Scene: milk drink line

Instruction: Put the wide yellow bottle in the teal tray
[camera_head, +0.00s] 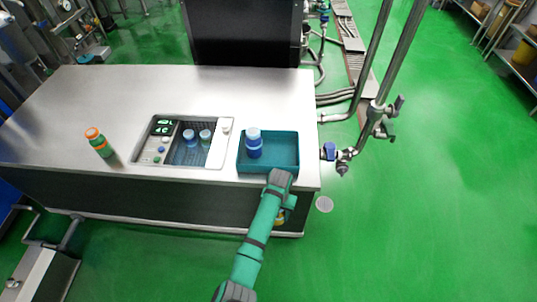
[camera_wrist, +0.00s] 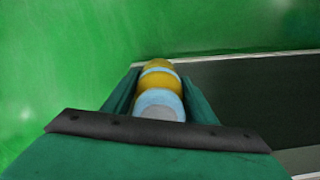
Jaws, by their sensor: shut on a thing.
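The wide yellow bottle (camera_wrist: 158,80), with pale blue bands and a pale cap end, is between the two teal fingers of my gripper (camera_wrist: 160,92) in the wrist view. The gripper is shut on it. In the head view only a bit of the yellow bottle (camera_head: 281,216) shows past my arm, in front of the counter and below its top; the fingers are hidden there. The teal tray (camera_head: 284,153) sits at the counter's front right. A blue bottle with a pale cap (camera_head: 254,143) stands in its left part, and the right part is empty.
A green bottle with an orange cap (camera_head: 99,142) stands further left. Pipes with a blue-handled valve (camera_head: 329,151) rise right of the counter. The counter's back is clear.

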